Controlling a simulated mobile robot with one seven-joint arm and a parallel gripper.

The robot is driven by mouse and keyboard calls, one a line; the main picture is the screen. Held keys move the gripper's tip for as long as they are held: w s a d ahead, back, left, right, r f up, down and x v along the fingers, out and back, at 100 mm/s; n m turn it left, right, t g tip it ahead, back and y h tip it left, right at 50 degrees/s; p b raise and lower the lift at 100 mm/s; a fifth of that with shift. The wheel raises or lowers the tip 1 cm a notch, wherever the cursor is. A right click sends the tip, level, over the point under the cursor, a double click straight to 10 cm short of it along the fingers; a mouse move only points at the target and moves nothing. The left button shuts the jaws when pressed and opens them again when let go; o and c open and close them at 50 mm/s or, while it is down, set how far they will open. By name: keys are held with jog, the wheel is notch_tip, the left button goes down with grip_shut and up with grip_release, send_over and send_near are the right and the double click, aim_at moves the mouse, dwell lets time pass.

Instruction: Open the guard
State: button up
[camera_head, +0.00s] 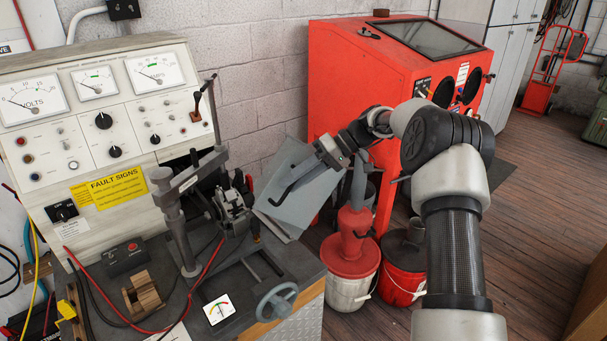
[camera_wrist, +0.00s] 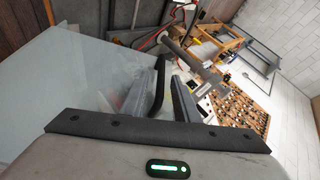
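The guard (camera_head: 308,205) is a pale grey flat panel, tilted, at the right end of the test bench beside the alternator (camera_head: 234,208). A dark bar handle (camera_head: 293,186) runs slantwise across its face. My gripper (camera_head: 323,160) is at the upper right end of this handle. In the wrist view the guard (camera_wrist: 50,95) fills the left as a pale translucent sheet. The black curved handle (camera_wrist: 158,80) stands between the two fingers of my gripper (camera_wrist: 157,100). The fingers look apart, with gaps beside the handle. Whether either touches it is hard to tell.
The bench (camera_head: 258,262) carries a clamp post (camera_head: 172,215), a handwheel (camera_head: 277,301) and red and black leads. A red blast cabinet (camera_head: 350,90) stands behind my arm. Red and white buckets (camera_head: 350,290) stand on the floor below. Wooden floor is open at right.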

jog(key=p+v, duration=0.2)
jog(key=v, duration=1.5)
jog(key=shift+r, duration=0.2)
jog(key=shift+s, duration=0.1)
jog(key=s+a+r+m+t+h, duration=0.2)
jog(key=s+a+r+m+h, duration=0.2)
jog(key=s+a+r+h, duration=0.6)
jog(key=s+d+f+m+t, duration=0.1)
jog(key=s+d+f+t, duration=0.1)
jog(key=s, duration=1.2)
jog(key=s+d+f+m+t+h, duration=0.1)
jog(key=s+d+f+m+t, duration=0.1)
jog(key=s, duration=1.2)
jog(key=shift+d+f+t, duration=0.5)
jog(key=shift+d+f, duration=0.4)
